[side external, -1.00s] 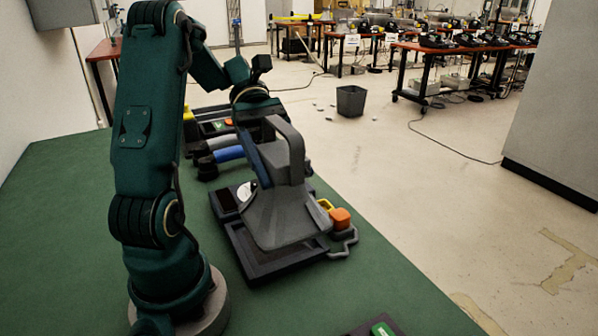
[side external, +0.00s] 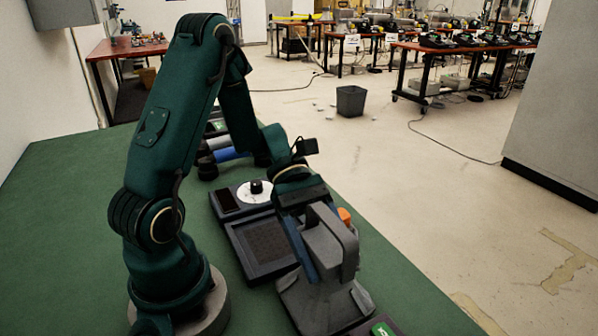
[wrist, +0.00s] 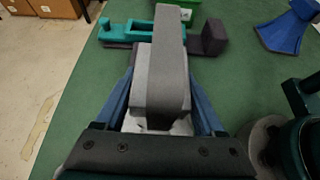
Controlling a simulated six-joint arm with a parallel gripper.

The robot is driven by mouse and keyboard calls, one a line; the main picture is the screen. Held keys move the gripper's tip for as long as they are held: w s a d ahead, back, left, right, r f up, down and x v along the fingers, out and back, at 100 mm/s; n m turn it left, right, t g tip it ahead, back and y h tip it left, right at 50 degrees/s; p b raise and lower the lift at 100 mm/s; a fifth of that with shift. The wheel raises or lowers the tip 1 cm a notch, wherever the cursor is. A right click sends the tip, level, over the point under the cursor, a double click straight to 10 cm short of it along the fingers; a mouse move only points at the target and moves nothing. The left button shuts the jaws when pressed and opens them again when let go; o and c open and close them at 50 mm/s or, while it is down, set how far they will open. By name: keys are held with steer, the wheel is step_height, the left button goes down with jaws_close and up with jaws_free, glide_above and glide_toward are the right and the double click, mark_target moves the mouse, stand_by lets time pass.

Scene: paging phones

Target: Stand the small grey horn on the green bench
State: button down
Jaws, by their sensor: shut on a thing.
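The grey horn (side external: 338,238), with a looped handle and a flared lower end, hangs upright in my gripper (side external: 312,250). In the wrist view the grey horn (wrist: 160,75) fills the space between the blue fingers of my gripper (wrist: 160,88), which are shut on it. The flared end sits low over the green bench (side external: 395,275), near its right edge. I cannot tell whether it touches the bench. Its lower right side overlaps a dark device with a green screen (side external: 384,329).
A dark device with a white dial (side external: 255,192) and a tray-like base (side external: 262,246) stands left of the horn. An orange piece (side external: 345,215) shows behind it. The wrist view shows a teal and dark handset (wrist: 140,28) ahead and a blue flared thing (wrist: 288,32).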

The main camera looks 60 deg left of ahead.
steer(key=shift+f, duration=0.3)
jaws_free()
steer(key=v, duration=1.2)
